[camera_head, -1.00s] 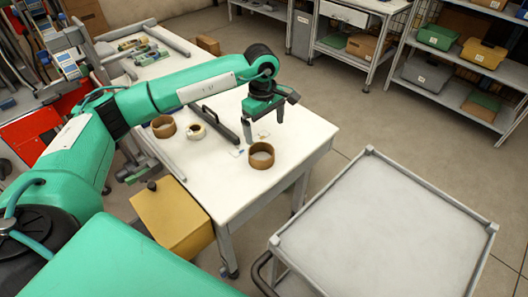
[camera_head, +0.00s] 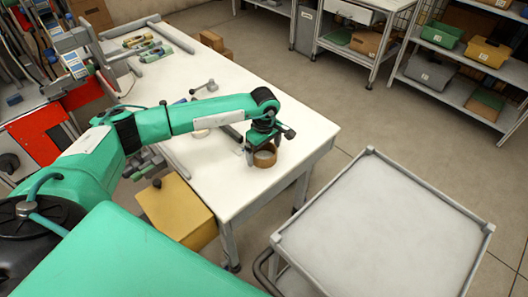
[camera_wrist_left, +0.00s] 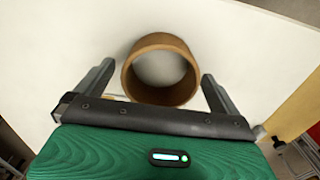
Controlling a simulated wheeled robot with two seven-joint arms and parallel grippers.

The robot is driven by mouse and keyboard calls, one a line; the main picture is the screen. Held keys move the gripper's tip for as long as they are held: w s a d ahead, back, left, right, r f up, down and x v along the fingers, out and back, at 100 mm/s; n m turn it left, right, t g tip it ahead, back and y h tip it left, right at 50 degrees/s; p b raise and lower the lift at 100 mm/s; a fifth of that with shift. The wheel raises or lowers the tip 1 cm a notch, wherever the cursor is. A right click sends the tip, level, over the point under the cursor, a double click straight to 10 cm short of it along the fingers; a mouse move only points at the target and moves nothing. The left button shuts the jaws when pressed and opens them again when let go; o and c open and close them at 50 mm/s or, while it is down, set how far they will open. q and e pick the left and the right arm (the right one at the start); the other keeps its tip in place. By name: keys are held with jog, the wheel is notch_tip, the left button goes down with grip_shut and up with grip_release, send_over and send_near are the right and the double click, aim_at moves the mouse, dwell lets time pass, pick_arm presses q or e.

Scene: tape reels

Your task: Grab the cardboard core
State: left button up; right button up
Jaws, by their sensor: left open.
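The brown cardboard core (camera_head: 266,160) stands as an open ring on the white table near its front right edge. In the left wrist view the core (camera_wrist_left: 160,97) sits between the two fingers of my left gripper (camera_wrist_left: 158,70), with a gap on each side. The left gripper (camera_head: 263,148) is open and reaches down over the core in the head view, partly covering it. The wrist view looks into the ring and shows its hollow middle. My right gripper is not in view.
The white table (camera_head: 305,125) is clear to the right of the core. A white tape roll (camera_head: 200,133) is mostly hidden behind my left arm. A grey-topped cart (camera_head: 380,240) stands at the front right. A yellow box (camera_head: 178,212) is beside the table.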

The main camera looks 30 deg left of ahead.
pick_arm(q)
jog(key=shift+f, duration=0.6)
jog(key=c, duration=1)
jog(key=shift+r, duration=0.15)
